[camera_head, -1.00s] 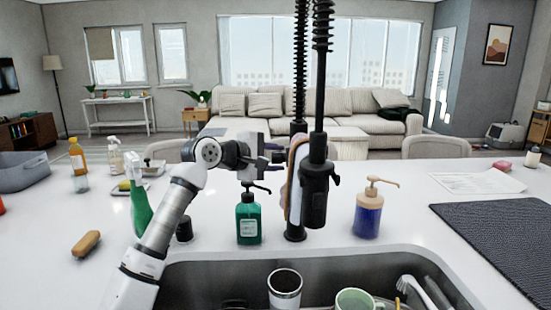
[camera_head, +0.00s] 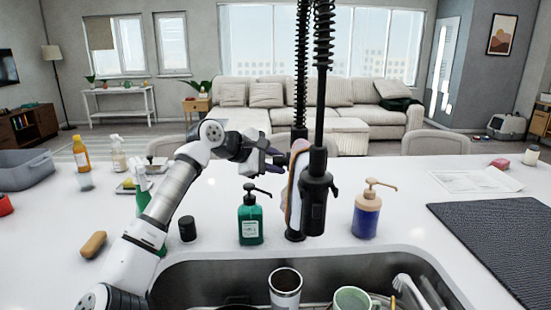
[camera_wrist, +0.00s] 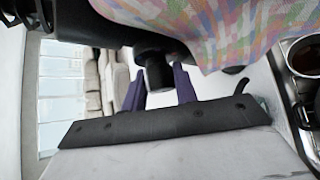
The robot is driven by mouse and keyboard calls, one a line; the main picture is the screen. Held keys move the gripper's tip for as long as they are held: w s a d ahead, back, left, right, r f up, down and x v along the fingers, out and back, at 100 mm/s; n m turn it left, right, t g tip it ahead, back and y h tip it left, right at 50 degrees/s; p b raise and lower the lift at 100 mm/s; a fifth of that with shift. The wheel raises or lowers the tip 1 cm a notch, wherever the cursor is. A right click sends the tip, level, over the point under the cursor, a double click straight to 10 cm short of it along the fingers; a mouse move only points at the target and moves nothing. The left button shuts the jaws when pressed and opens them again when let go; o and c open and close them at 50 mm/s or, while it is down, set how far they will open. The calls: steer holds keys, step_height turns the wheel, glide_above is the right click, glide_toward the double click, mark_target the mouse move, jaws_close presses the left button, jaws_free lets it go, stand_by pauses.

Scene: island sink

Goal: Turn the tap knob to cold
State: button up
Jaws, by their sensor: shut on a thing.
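The black tap (camera_head: 313,190) with its spring hose stands behind the sink. A cloth (camera_head: 295,175) hangs against it; in the wrist view the patterned cloth (camera_wrist: 215,30) covers much of the upper right. My gripper (camera_head: 277,160) is at the tap's left side, behind the cloth. In the wrist view its purple fingers (camera_wrist: 158,85) stand on either side of a short black cylindrical piece, the tap knob (camera_wrist: 154,70), and are shut on it. The cloth and tap body hide part of the knob, and its turn mark cannot be seen.
A green soap bottle (camera_head: 250,220) stands just below my gripper, and a blue pump bottle (camera_head: 367,210) is right of the tap. The sink (camera_head: 220,270) holds a tumbler (camera_head: 285,287) and a green mug (camera_head: 352,300). A black mat (camera_head: 500,235) lies right.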

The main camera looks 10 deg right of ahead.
steer(key=o, duration=1)
steer(key=shift+c, duration=0.2)
steer(key=b+v, duration=0.3)
steer(key=v, duration=1)
steer(key=shift+a+r, duration=0.2)
steer(key=shift+a, duration=0.15)
steer(key=shift+s, duration=0.15)
